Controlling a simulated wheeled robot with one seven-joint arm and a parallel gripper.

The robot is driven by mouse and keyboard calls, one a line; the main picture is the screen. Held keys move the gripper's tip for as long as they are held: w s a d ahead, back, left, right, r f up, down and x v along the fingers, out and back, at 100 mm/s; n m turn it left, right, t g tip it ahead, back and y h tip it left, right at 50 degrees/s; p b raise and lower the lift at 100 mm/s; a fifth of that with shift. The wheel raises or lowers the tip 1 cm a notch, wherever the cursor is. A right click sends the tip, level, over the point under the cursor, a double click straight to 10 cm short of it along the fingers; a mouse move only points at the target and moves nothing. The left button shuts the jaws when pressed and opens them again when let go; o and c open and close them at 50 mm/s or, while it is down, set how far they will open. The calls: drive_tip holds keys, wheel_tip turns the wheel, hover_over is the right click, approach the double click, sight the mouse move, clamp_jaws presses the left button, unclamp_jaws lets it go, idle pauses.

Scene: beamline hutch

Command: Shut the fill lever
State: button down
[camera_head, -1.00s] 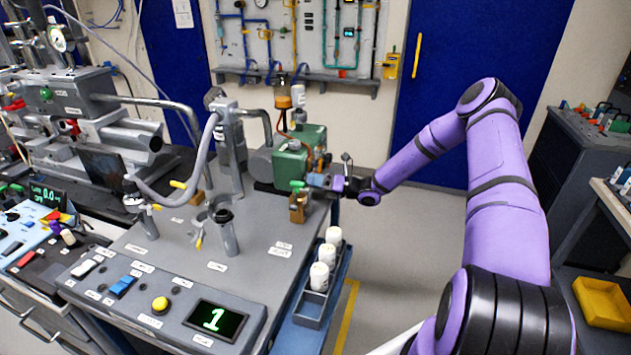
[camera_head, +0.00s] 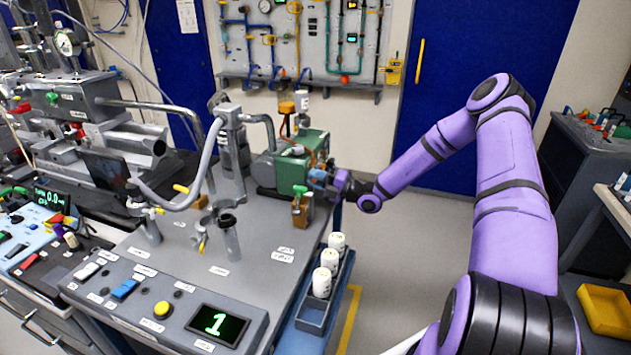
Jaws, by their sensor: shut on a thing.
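A small brass valve block (camera_head: 302,210) stands at the right side of the grey bench, in front of the green pump housing (camera_head: 305,160). A green lever (camera_head: 299,189) sits on top of the block and points toward my gripper. My gripper (camera_head: 318,179) comes in from the right at the height of the lever and is shut on its end. The jaws cover the grip, so its exact hold is hidden. No label reading "fill" can be made out.
A blue rack (camera_head: 311,313) with white bottles (camera_head: 327,270) stands along the bench's right edge, below my wrist. Hose fittings with yellow levers (camera_head: 181,189) stand left on the bench. A panel display (camera_head: 217,322) reads 1. Open floor lies to the right.

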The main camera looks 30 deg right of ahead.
drive_tip(key=shift+d+r+m, duration=0.1)
drive_tip(key=shift+m, duration=0.4)
drive_tip(key=c, duration=1.1)
unclamp_jaws()
drive_tip(key=shift+o, duration=0.2)
drive_tip(key=v, duration=1)
drive_tip(key=shift+s+d, duration=0.2)
drive_tip(key=shift+s, duration=0.1)
